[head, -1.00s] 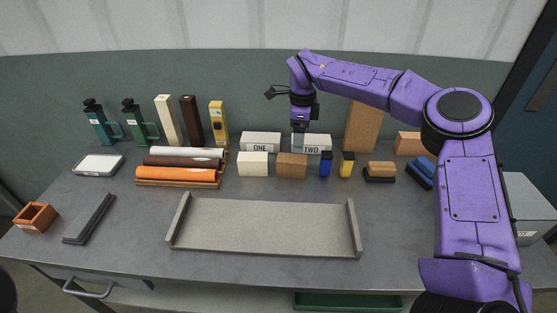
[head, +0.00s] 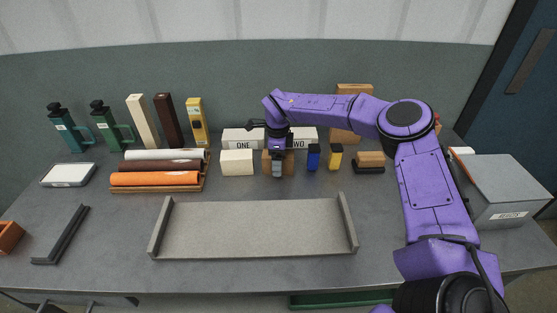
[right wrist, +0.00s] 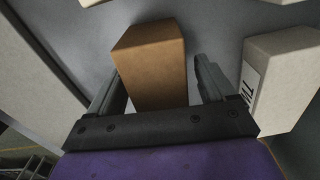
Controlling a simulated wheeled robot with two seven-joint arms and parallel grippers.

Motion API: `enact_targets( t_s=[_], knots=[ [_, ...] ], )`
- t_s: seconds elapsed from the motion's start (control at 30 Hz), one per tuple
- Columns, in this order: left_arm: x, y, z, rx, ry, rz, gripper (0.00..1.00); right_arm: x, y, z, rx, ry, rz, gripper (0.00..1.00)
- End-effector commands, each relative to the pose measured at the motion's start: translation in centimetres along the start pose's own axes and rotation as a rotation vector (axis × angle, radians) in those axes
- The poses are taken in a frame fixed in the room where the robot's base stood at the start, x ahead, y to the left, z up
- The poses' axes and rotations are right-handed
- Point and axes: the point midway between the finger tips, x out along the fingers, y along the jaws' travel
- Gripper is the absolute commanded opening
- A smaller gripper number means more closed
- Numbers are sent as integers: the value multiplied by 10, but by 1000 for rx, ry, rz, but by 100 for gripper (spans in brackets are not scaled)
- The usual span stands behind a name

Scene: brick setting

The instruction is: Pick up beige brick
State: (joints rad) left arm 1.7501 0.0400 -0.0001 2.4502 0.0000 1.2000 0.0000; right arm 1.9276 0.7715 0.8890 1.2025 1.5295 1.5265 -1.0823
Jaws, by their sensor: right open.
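A pale cream-beige brick (head: 237,162) sits on the table, left of a tan-brown brick (head: 290,163). My right gripper (head: 277,172) points down at the tan brick and hides its middle in the head view. In the right wrist view, the open right gripper (right wrist: 156,70) has one finger on each side of the tan brick (right wrist: 152,65). Whether the fingers touch it cannot be told. My left gripper is not in view.
White blocks marked ONE (head: 243,138) and TWO (head: 303,137) stand behind. Blue (head: 313,157) and yellow (head: 335,156) small blocks stand to the right.

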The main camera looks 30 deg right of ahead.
Motion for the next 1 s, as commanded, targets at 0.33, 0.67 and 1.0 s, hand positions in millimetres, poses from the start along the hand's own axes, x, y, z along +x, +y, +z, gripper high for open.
enact_targets(
  t_s=[0.33, 0.67, 1.0],
  knots=[
    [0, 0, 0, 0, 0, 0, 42, 4, 0, -1, 2, -1, -1, 54],
    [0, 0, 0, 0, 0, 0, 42, 4, 0, -1, 2, -2, -1, 18],
    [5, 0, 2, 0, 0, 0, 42, -35, 4, -4, 1, -6, -4, 18]
  ],
)
